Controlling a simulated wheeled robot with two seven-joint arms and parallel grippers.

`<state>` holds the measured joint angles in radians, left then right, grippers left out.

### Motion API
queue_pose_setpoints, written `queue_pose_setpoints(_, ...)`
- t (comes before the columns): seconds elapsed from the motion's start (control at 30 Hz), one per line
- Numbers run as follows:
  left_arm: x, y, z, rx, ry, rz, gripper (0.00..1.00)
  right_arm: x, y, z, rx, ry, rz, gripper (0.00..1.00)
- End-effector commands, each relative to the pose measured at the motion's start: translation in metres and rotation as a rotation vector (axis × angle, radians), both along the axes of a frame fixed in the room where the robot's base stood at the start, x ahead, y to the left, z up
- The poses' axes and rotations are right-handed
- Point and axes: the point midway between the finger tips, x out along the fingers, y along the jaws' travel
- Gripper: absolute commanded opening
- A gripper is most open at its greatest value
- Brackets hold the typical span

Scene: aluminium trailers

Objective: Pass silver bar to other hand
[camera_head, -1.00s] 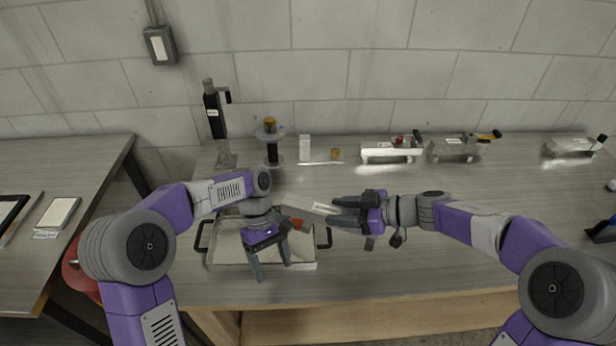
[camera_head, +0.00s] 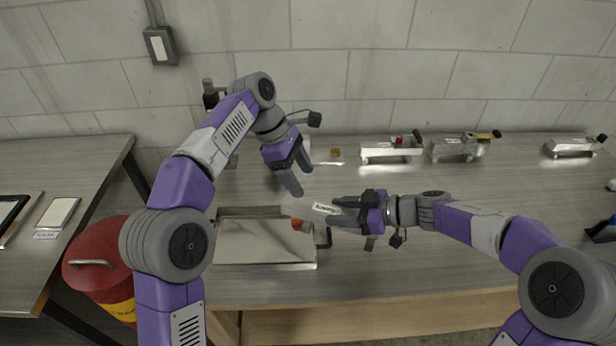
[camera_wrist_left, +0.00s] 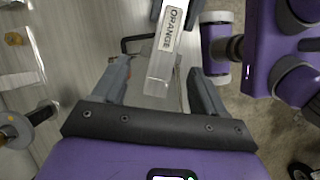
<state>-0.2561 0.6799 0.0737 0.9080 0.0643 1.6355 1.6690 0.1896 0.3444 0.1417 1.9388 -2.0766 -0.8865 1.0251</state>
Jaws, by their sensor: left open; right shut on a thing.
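The silver bar (camera_head: 318,207) carries a white label and juts out leftward from my right gripper (camera_head: 338,211), which is shut on it above the tray's right part. My left gripper (camera_head: 299,179) is open and empty, pointing down just above and left of the bar in the head view. In the left wrist view the bar (camera_wrist_left: 160,65), labelled ORANGE, shows between the spread fingers of my left gripper (camera_wrist_left: 160,80). Neither finger visibly touches it.
A shallow metal tray (camera_head: 265,264) sits on the table below, with a small red-orange item (camera_head: 298,224) by its right end. Metal fixtures (camera_head: 390,150) stand along the back. A red canister (camera_head: 100,262) is at left. The table's right front is clear.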

Motion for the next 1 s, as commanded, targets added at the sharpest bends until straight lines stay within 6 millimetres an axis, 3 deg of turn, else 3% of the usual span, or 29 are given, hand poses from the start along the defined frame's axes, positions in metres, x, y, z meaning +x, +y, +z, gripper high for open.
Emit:
queue_pose_setpoints(0.1,-0.005,-0.016,-0.003,0.034,-0.016,-0.077,0.72,0.0,0.0,0.001,0.002,-0.001,0.0,0.01)
queue_pose_setpoints(0.37,-0.009,-0.026,-0.019,0.048,-0.022,-0.107,0.72,0.0,0.0,0.001,0.002,-0.001,0.0,0.01)
queue_pose_setpoints(0.8,-0.02,-0.053,-0.092,0.048,-0.02,-0.106,0.72,0.0,0.0,0.001,0.002,-0.001,0.0,0.01)
queue_pose_setpoints(1.0,-0.022,-0.061,-0.111,0.047,-0.022,-0.105,0.72,0.0,0.0,0.001,0.002,-0.001,0.0,0.01)
